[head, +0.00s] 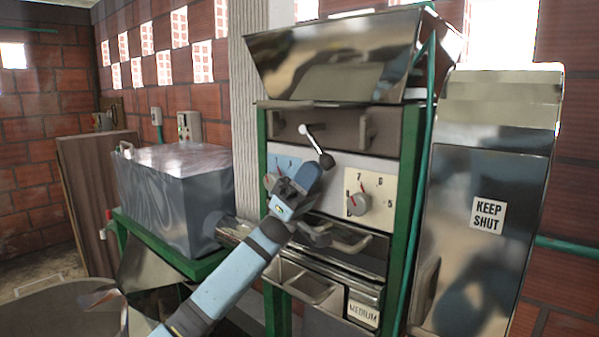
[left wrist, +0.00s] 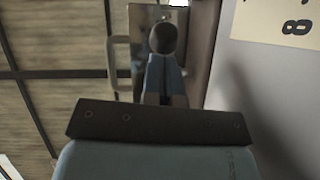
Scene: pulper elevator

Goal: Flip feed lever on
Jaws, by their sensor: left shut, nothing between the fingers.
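The feed lever (head: 316,143) is a bright metal rod on the upper front of the machine, slanting down to the right to a dark ball knob (head: 327,161). My left gripper (head: 314,176) is shut and empty, just below the knob. In the left wrist view the dark ball (left wrist: 163,38) appears straight ahead of my shut left fingers (left wrist: 164,78); whether they touch it I cannot tell. My right gripper is not in view.
A white panel with a numbered dial (head: 358,204) is right of my left gripper. A metal hopper (head: 340,60) is above. A handle (head: 350,243) and a tray (head: 300,283) are below. A grey metal box (head: 175,190) stands left, a "KEEP SHUT" cabinet (head: 480,270) right.

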